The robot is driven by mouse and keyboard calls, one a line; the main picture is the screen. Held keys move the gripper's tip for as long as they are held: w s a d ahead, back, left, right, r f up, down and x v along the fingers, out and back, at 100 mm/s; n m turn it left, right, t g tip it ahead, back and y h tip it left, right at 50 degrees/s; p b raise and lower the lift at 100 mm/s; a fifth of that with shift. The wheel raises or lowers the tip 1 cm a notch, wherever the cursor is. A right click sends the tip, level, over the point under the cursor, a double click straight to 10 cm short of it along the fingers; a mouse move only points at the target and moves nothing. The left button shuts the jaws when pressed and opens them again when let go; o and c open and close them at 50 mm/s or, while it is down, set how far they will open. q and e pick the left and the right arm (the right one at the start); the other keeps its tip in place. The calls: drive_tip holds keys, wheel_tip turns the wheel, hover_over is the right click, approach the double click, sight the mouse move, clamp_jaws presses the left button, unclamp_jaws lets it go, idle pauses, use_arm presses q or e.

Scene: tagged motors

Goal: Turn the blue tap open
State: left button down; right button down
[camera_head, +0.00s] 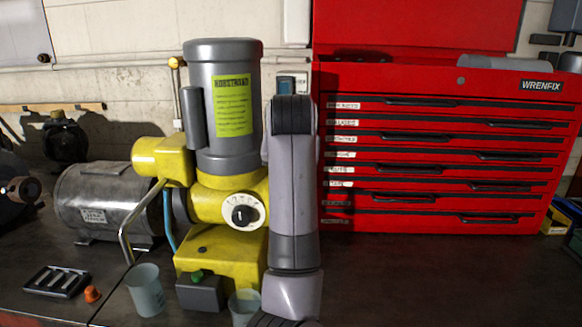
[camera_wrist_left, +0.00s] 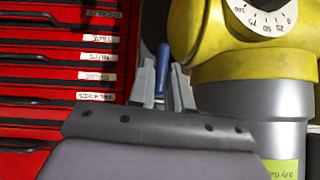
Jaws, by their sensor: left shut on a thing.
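The blue tap (camera_wrist_left: 162,54) shows in the left wrist view as a narrow blue handle in the dark gap between the red chest and the yellow motor housing. My left gripper (camera_wrist_left: 162,72) has one finger on each side of it and is shut on it. In the head view my grey arm stands upright in front of this spot and hides the gripper and the tap's body. My right gripper is in neither view.
The yellow and grey motor (camera_head: 225,110) with a dial (camera_head: 243,212) stands close left of my arm. The red tool chest (camera_head: 440,215) stands close right. Cups (camera_head: 146,292), an orange cap (camera_head: 92,294) and a tray (camera_head: 57,281) lie front left. The bench front right is clear.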

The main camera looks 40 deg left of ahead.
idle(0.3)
use_arm(q)
drive_tip(key=c, duration=1.1)
unclamp_jaws()
drive_tip(key=v, duration=0.7)
drive_tip(key=shift+b, duration=0.4)
